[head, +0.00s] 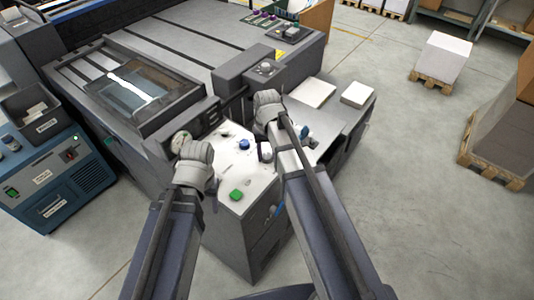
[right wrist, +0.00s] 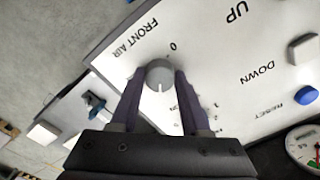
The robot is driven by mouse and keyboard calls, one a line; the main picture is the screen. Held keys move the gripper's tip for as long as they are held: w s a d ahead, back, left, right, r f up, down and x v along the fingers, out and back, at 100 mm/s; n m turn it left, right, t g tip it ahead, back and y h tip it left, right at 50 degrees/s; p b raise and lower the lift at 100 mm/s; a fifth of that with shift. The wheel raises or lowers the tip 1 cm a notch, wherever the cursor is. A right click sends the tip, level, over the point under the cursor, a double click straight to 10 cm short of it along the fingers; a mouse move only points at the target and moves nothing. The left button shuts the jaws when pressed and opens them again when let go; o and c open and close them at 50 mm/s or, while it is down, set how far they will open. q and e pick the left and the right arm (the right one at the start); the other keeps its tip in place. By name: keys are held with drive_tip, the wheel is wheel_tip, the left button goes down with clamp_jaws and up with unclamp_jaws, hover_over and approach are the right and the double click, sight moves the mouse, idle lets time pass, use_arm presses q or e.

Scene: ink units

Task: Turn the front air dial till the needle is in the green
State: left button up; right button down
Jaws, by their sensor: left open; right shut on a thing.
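The front air dial (right wrist: 160,75) is a round grey knob on a white panel, beside the words FRONT AIR. My right gripper (right wrist: 158,88) is shut on it, one finger on each side. The knob's pale pointer line points down in the right wrist view. In the head view my right arm hides the dial. A round white gauge (head: 181,140) stands at the panel's back left; its edge with green and red marks also shows in the right wrist view (right wrist: 305,147). Its needle cannot be read clearly.
A blue RESET button (right wrist: 305,95) and a pale button (right wrist: 304,48) are on the same panel. A green button (head: 236,195) sits near its front. A blue cabinet (head: 62,180) stands at the left.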

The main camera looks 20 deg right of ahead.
sight(267, 156)
drive_tip(key=shift+c, duration=1.9)
unclamp_jaws()
drive_tip(key=shift+r, duration=0.1)
wheel_tip(267, 156, up, 8)
drive_tip(key=p, duration=0.8)
drive_tip(key=shift+f, duration=0.2)
drive_tip(key=s+a+f+n+h+b, duration=0.1)
drive_tip(key=s+a+n, duration=0.3)
drive_tip(key=s+a, duration=0.6)
drive_tip(key=s, duration=0.4)
drive_tip(key=shift+s+n, duration=0.2)
drive_tip(key=shift+n, duration=0.1)
drive_tip(key=shift+a, duration=0.1)
